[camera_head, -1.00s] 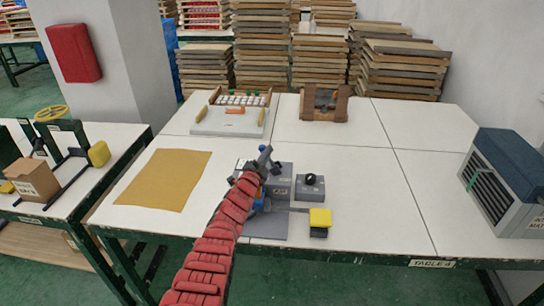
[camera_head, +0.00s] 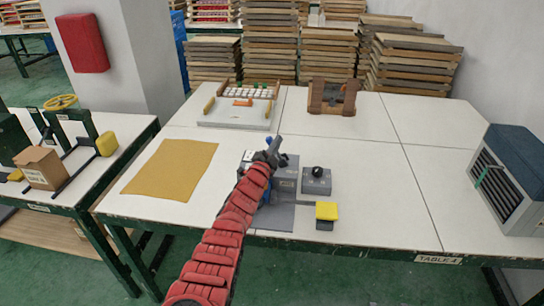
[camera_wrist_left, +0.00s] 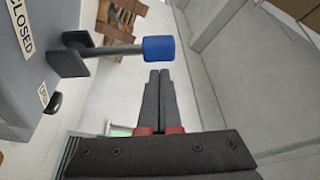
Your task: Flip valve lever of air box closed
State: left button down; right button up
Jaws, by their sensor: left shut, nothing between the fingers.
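The air box (camera_head: 287,184) is a grey box on the middle table, partly hidden behind my red left arm. In the left wrist view its grey side (camera_wrist_left: 25,85) carries a "CLOSED" label at upper left. The valve lever (camera_wrist_left: 115,50) is a dark rod with a blue grip (camera_wrist_left: 160,49), sticking out sideways from a dark mount near that label. My left gripper (camera_head: 274,145) is above the box in the head view. In the left wrist view its fingertips (camera_wrist_left: 160,76) are together and empty, just below the blue grip; contact is unclear.
A block with a black knob (camera_head: 316,180) and a yellow-topped block (camera_head: 326,212) stand right of the box. A tan sheet (camera_head: 172,168) lies to the left. A grey vented unit (camera_head: 510,175) is at far right. The table between is clear.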

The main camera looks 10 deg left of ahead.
pick_arm(q)
jog(key=s+p, duration=0.4)
jog(key=s, duration=0.5)
jog(key=shift+s+a+f, duration=0.25)
jog(key=shift+s+a, duration=0.05)
dwell(0.3)
